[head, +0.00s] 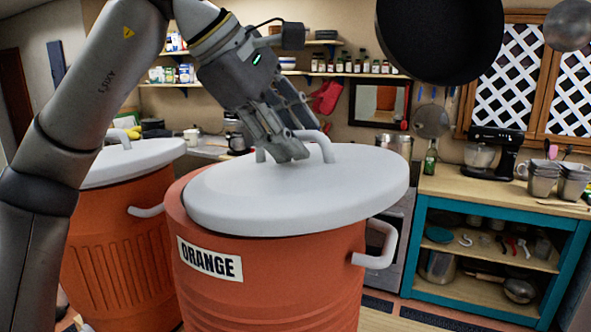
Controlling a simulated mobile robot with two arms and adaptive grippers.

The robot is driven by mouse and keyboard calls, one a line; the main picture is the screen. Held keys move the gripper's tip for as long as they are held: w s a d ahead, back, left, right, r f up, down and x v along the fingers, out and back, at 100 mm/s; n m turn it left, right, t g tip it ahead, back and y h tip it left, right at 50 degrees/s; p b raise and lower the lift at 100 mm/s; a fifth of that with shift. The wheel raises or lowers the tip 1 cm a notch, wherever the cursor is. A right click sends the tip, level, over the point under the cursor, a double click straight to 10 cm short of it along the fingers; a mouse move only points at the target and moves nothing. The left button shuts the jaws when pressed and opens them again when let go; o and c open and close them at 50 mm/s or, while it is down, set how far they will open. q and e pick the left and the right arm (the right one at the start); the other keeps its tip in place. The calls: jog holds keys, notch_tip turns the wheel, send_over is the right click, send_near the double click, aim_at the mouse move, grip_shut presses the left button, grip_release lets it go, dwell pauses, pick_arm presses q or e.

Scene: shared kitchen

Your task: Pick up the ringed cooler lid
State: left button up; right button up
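The ringed cooler lid (235,199) is light grey and round with an arched handle (327,147) on top. It lies over the orange cooler (285,275) marked ORANGE, which has horizontal rings low on its wall. The lid is off-centre and slightly tilted: orange rim shows at its left, and it overhangs at the right. Whether it still touches the rim all round I cannot tell. My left gripper (291,147) comes from above with its fingers closed around the lid's handle, hiding the handle's middle. My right gripper is not in view.
A second orange cooler (115,250) with vertical ribs and its own grey lid (140,160) stands close at left. A dark pan (440,35) hangs above right. A teal-framed counter (500,195) with a mixer (490,150) and metal containers (558,178) stands at right.

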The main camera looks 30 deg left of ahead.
pick_arm(q)
jog(key=shift+c, duration=0.5)
jog(key=shift+s, duration=0.1)
grip_shut()
jog(key=shift+r, duration=0.1)
jog(key=shift+r, duration=0.1)
